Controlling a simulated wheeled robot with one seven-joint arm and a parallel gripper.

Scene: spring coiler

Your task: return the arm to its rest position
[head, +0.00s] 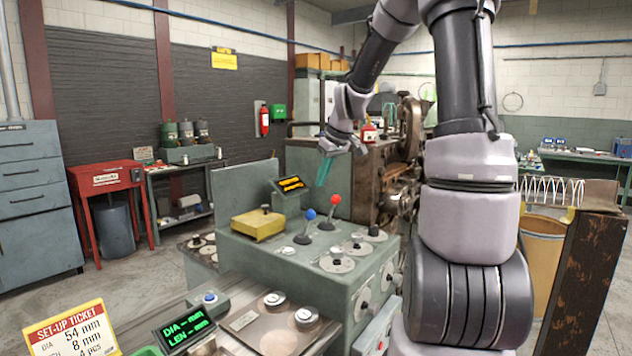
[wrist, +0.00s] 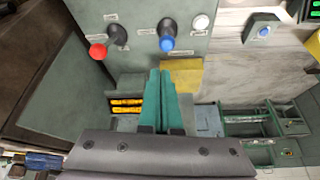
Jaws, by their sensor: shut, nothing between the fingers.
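My gripper (head: 324,172) hangs above the green coiler control cabinet (head: 262,252) in the head view, with its teal fingers pointing down. In the wrist view the fingers of my gripper (wrist: 160,88) lie together, shut and empty. My arm rises from the right of the head view, bends over the top edge and comes down to the gripper. The gripper appears apart from the red-knobbed lever (head: 335,200) and the blue-knobbed lever (head: 310,214) on the cabinet top. Both levers also show in the wrist view, red (wrist: 98,52) and blue (wrist: 167,43).
A yellow block (head: 258,224) and an orange-lit display (head: 290,184) sit by the levers. A green readout (head: 184,330) and a set-up ticket (head: 72,332) are in front. A rusty machine (head: 345,165) stands behind the gripper. A spring rack (head: 552,188) is at right.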

